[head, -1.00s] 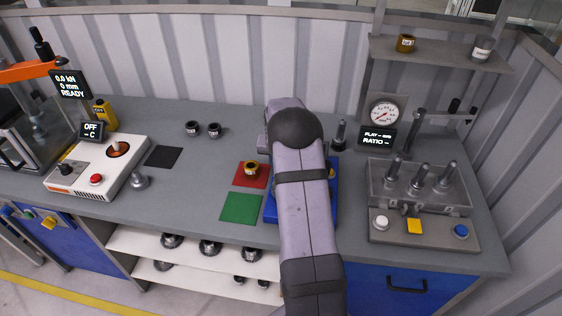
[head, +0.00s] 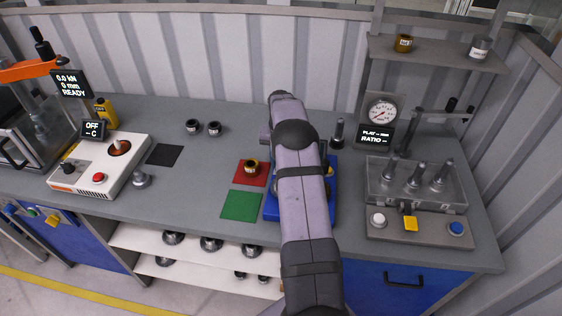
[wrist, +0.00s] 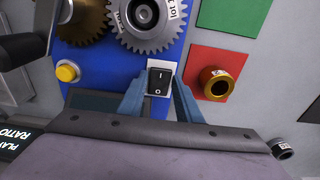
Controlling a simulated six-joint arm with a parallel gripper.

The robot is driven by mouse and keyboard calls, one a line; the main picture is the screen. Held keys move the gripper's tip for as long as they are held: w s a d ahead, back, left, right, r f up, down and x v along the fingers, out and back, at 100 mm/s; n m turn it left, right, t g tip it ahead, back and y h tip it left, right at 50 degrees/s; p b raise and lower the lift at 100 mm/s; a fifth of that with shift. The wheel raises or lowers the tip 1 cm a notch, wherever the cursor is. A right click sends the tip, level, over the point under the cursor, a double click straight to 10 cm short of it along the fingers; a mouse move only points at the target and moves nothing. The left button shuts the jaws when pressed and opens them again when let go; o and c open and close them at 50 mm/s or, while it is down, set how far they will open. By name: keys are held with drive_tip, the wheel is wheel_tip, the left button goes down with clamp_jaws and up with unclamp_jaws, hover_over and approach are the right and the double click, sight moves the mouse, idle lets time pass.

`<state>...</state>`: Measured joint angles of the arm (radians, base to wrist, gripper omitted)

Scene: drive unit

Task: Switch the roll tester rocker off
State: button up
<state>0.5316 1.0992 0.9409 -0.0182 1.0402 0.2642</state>
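The roll tester is a blue base (head: 271,210) at the middle of the bench in the head view, mostly hidden behind my arm. In the wrist view its blue plate (wrist: 92,62) carries two gears, a steel one (wrist: 150,20) and a bronze one (wrist: 82,22). The black rocker (wrist: 158,81) sits on a white plate, marked I above and O below. I cannot tell which side is pressed in. My gripper (wrist: 157,94) has its two fingers apart, one on each side of the rocker in the picture, with nothing between them that looks gripped. Contact is not visible.
A yellow button (wrist: 67,72) is left of the rocker in the wrist view. A bronze ring (wrist: 215,82) stands on a red square (wrist: 205,60), close to the right finger. A green square (head: 241,206) lies in front. A clear-covered fixture (head: 416,185) stands to the right.

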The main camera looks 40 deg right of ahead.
drive_tip(key=shift+o, duration=1.1)
drive_tip(key=shift+r, duration=0.1)
wheel_tip(320, 180, up, 7)
drive_tip(key=b, duration=0.3)
drive_tip(key=shift+s+a, duration=0.15)
drive_tip(key=shift+s, duration=0.05)
drive_tip(key=shift+r, duration=0.1)
